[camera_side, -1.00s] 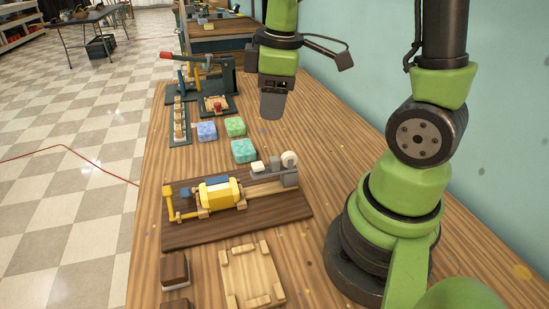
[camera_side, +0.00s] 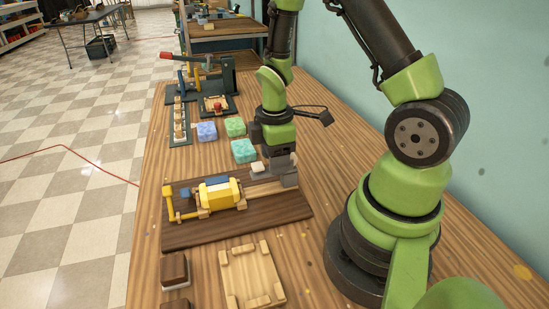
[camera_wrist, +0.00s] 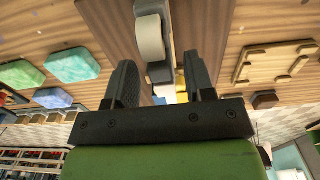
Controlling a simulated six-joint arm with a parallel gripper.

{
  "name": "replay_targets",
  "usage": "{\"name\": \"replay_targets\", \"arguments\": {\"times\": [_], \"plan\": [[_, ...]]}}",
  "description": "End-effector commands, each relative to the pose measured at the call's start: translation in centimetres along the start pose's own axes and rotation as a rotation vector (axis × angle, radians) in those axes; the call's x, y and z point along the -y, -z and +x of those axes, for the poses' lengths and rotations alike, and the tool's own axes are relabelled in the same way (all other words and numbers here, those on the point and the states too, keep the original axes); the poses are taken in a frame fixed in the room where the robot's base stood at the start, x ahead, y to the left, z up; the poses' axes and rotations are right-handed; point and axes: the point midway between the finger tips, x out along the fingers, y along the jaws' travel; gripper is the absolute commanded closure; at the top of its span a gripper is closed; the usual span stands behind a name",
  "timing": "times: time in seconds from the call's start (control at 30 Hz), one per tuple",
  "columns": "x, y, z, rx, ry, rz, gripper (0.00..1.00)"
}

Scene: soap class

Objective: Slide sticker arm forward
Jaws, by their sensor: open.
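The sticker arm is a low assembly with a grey block (camera_side: 290,181) and a small white pad (camera_side: 257,167), at the back right of a dark wooden board (camera_side: 275,212). Its white roll (camera_wrist: 151,38) shows in the wrist view, ahead of and between my fingers.
A yellow roller (camera_side: 217,194) with a crank sits on the board. Blue (camera_side: 206,131), green (camera_side: 235,127) and teal (camera_side: 243,151) soaps lie behind it. A wooden tray (camera_side: 252,278) and a brown-topped block (camera_side: 174,271) are in front. A press (camera_side: 228,75) stands at the back.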

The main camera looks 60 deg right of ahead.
Motion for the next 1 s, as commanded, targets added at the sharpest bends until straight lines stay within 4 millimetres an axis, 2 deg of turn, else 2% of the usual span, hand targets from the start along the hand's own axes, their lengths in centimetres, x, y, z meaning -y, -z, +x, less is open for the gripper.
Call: {"name": "replay_targets", "arguments": {"times": [0.37, 0.6, 0.8, 0.87, 1.0], "plan": [[0.0, 0.0, 0.6, -0.001, -0.001, 0.001, 0.51], [0.0, 0.0, 0.6, 0.0, -0.001, 0.001, 1.0], [-0.1, 0.6, 0.6, -0.001, -0.001, -0.002, 1.0], [-0.1, 1.6, 0.6, -0.001, -0.002, -0.006, 1.0], [-0.1, 5.1, 0.6, -0.003, -0.004, -0.007, 1.0]]}}
